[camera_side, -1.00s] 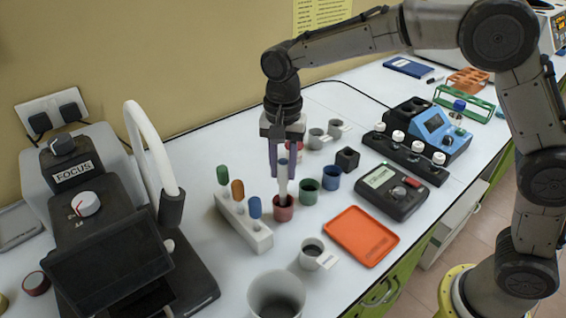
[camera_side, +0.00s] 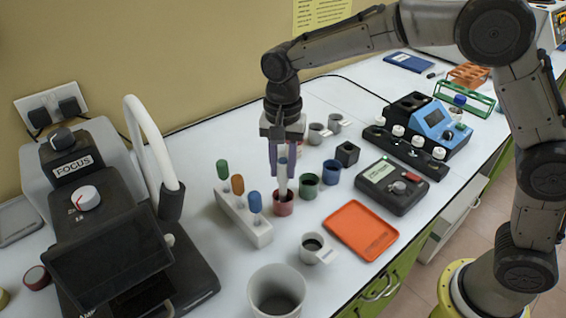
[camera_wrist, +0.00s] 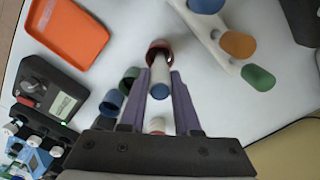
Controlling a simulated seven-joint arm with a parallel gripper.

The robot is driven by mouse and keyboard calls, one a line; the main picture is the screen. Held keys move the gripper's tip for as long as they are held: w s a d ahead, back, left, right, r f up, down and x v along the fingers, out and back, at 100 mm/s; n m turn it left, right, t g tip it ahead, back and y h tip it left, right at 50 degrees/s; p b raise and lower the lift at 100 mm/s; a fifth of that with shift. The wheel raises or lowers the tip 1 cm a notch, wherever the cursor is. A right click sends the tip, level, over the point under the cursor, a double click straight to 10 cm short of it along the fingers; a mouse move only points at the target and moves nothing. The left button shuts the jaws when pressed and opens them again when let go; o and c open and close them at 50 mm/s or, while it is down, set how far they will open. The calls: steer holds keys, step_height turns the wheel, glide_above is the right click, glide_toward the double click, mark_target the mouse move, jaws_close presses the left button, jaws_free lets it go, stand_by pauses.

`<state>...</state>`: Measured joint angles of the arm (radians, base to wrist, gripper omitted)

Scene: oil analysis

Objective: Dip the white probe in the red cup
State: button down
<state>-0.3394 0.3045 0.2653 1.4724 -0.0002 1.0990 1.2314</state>
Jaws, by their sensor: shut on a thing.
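The white probe (camera_side: 283,184) has a dark blue upper end and stands upright between the fingers of my gripper (camera_side: 283,172). In the wrist view the shut gripper (camera_wrist: 163,76) has a purple finger on each side of the probe (camera_wrist: 160,73). The red cup (camera_side: 283,207) stands on the table directly under the gripper. The probe's lower end appears to be inside the cup's mouth; its tip is hidden and I cannot tell how deep it is. The cup (camera_wrist: 155,46) also shows around the probe's far end in the wrist view.
Close right of the red cup are a green cup (camera_side: 309,188) and a blue cup (camera_side: 332,175). A white rack (camera_side: 250,230) with coloured-top probes stands close left. An orange tray (camera_side: 361,231) and a grey meter (camera_side: 393,187) lie to the right.

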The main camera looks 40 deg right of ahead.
steer(key=shift+f, duration=1)
stand_by(1.4)
steer(key=shift+r, duration=3.95)
